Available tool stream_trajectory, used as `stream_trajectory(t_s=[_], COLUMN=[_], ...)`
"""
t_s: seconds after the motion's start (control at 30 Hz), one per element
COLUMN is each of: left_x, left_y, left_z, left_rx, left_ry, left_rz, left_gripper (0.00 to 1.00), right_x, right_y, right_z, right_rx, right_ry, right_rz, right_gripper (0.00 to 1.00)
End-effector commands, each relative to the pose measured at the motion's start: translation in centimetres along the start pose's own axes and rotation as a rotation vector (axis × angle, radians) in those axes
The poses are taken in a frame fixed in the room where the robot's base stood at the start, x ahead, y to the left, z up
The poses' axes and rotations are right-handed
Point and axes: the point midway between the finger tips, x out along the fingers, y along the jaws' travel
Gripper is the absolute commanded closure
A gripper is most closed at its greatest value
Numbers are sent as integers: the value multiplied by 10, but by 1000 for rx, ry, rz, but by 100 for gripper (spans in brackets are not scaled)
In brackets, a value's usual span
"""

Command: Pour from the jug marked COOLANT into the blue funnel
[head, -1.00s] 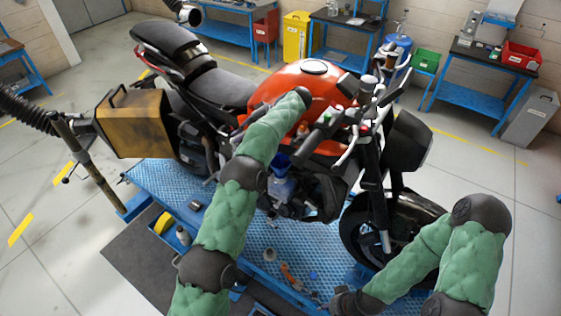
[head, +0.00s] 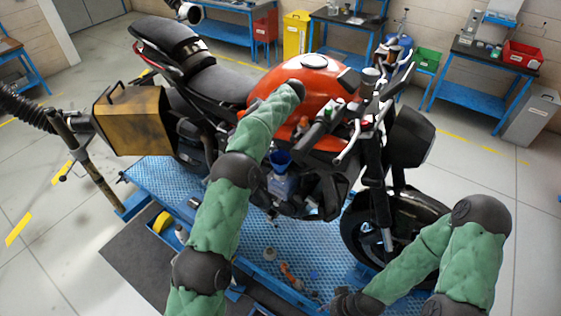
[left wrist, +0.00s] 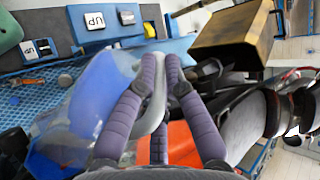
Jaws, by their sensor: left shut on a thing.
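In the left wrist view, my left gripper (left wrist: 163,72) is shut on the handle of a clear jug (left wrist: 60,130). Blue shows in or through the jug. I cannot read a marking on it from here. In the head view, my left forearm covers the gripper's jaws, and I cannot make out the held jug. The blue funnel (head: 279,158) sits at the motorcycle's side, just right of my left arm, above a pale bluish container (head: 284,188). My right gripper (head: 343,300) is low near the bottom edge. Its jaws are too unclear to judge.
The motorcycle with its orange tank (head: 308,88) stands on a blue lift platform (head: 150,180). Its handlebar and front wheel (head: 410,225) lie right of the funnel. A brown pannier (head: 130,122) juts out left. Small tools and boxes lie on the platform's near side.

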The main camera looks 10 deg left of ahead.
Motion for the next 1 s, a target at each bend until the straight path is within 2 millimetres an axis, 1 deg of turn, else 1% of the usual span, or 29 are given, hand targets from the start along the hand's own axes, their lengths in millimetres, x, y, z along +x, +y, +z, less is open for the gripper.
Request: stream_trajectory(t_s=[0.03,0.1,0.37,0.6,0.77,1.0], left_x=[7,12,18,37,40,39], left_y=[2,3,4,12,14,14], left_z=[-1,-1,-1,-3,-3,-3], left_rx=[-3,-2,-2,-1,1,1], left_ry=[6,11,24,55,69,70], left_rz=[24,56,118,273,330,332], left_gripper=[100,100,100,100,100,100], right_x=[9,14,21,41,45,44], right_y=[3,5,8,15,16,16], right_z=[0,0,-1,-2,-2,-2], right_rx=[0,0,0,0,0,0], right_ry=[0,0,0,0,0,0], right_rz=[0,0,0,0,0,0], right_gripper=[60,60,60,60,60,60])
